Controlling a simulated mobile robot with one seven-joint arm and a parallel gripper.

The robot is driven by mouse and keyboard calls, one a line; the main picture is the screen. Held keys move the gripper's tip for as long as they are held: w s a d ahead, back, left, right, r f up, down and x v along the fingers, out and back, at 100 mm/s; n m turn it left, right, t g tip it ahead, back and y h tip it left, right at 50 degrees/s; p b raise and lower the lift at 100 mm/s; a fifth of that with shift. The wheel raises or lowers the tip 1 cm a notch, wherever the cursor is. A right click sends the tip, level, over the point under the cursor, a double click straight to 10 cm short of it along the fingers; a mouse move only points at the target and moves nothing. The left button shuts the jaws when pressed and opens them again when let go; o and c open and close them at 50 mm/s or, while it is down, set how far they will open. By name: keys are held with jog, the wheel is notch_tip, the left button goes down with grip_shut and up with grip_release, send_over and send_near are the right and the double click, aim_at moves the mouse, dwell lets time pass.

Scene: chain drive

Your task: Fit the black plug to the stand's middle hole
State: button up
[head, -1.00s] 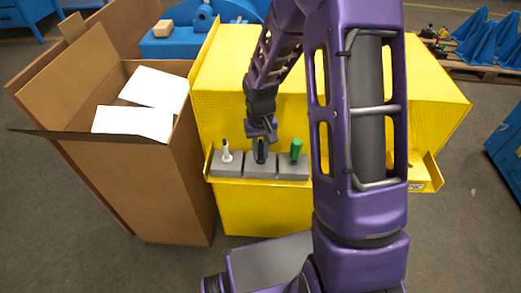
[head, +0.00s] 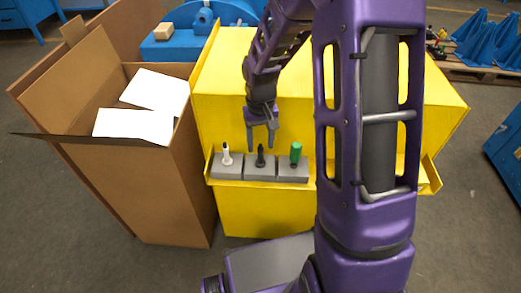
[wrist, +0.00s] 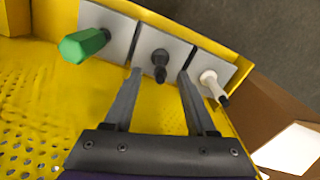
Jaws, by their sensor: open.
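The black plug (head: 260,155) stands upright in the middle grey block of the stand (head: 261,173) on the yellow ledge. It also shows in the wrist view (wrist: 160,66), apart from the fingers. My gripper (head: 261,149) is open and empty, its fingers just above and behind the black plug. In the wrist view my gripper (wrist: 158,72) has its two fingertips either side of the plug, with clear gaps. A white plug with a black tip (head: 226,153) stands in the left block and a green plug (head: 295,153) in the right block. The middle hole itself is hidden by the plug.
The stand sits on a ledge of a large yellow housing (head: 225,95) with a raised left edge. An open cardboard box (head: 165,190) with white sheets (head: 133,125) stands at the left. My arm hides the ledge's right part.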

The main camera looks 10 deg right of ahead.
notch_tip(320, 180, up, 12)
jog(key=p, duration=0.2)
dwell(0.4)
